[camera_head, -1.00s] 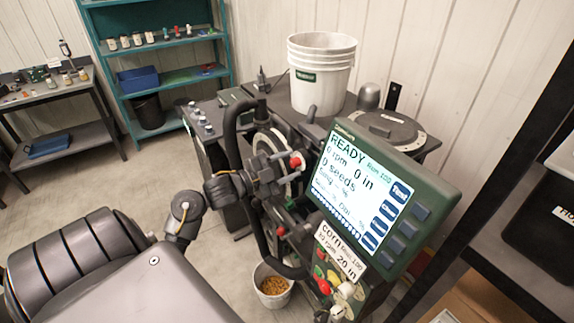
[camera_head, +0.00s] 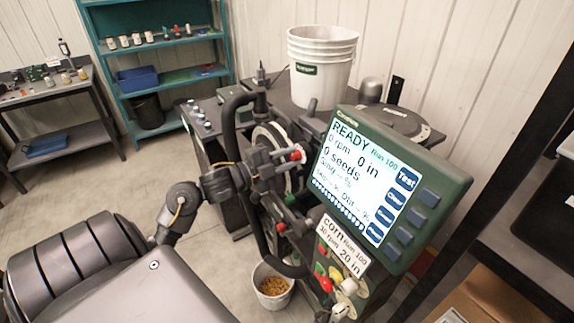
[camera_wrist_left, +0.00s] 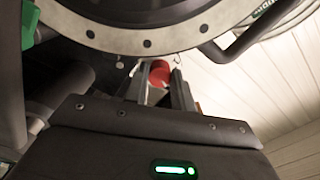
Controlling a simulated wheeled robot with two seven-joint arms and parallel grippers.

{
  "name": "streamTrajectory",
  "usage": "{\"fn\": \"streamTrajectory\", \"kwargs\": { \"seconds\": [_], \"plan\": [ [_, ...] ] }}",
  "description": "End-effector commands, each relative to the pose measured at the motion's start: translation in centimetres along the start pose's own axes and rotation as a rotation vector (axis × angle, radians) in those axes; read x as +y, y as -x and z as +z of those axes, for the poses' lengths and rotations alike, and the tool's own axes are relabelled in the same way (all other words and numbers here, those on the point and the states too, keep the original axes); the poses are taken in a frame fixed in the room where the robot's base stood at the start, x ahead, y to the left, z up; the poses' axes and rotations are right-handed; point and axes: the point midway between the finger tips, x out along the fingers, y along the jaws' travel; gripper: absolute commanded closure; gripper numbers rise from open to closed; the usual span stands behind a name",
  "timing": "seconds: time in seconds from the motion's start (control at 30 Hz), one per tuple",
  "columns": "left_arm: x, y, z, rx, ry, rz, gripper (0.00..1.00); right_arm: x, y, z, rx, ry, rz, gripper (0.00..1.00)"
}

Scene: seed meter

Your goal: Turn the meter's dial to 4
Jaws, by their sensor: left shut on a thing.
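The meter's screen (camera_head: 365,180) reads READY, 0 rpm, 0 in and 0 seeds. Left of it is a pale round disc (camera_head: 262,136), partly hidden by my arm. My left gripper (camera_head: 290,154) is at this disc, shut on a red knob (camera_head: 297,155). In the left wrist view, the red knob (camera_wrist_left: 160,73) sits between the two fingers, just below a pale ring (camera_wrist_left: 180,36) with dark bolt holes. I cannot read any dial numbers or tell what the dial points to. My right gripper is not in view.
A card (camera_head: 341,247) below the screen reads corn, Run 100, 30 rpm, 20 in. A black curved bar (camera_head: 229,130) runs close to my left wrist. A white bucket (camera_head: 322,68) stands behind the meter; a small bucket of grain (camera_head: 273,287) is below.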

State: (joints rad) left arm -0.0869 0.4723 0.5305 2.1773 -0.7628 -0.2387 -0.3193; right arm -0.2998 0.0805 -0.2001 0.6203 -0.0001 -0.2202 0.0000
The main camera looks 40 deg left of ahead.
Motion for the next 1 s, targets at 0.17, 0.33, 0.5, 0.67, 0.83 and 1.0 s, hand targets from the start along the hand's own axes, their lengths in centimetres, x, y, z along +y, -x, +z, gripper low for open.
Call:
{"fn": "streamTrajectory", "kwargs": {
  "seconds": [0.17,0.33,0.5,0.67,0.83,1.0],
  "plan": [
    [0.4,0.0,0.1,0.001,-0.113,0.002,0.98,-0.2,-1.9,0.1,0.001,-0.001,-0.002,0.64],
    [0.2,0.0,0.1,0.001,-0.19,0.002,0.98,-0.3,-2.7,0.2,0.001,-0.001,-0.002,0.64],
    [0.1,0.0,0.1,-0.001,-0.23,0.002,0.98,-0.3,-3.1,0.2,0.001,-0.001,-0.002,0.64],
    [0.1,0.0,0.0,-0.001,-0.243,0.002,0.98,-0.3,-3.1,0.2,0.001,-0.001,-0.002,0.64],
    [0.0,0.0,0.0,-0.001,-0.244,0.002,0.98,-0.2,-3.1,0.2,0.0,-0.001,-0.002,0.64],
    [0.0,0.0,0.0,-0.001,-0.244,0.002,0.71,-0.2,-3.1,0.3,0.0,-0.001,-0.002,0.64]
  ]
}}
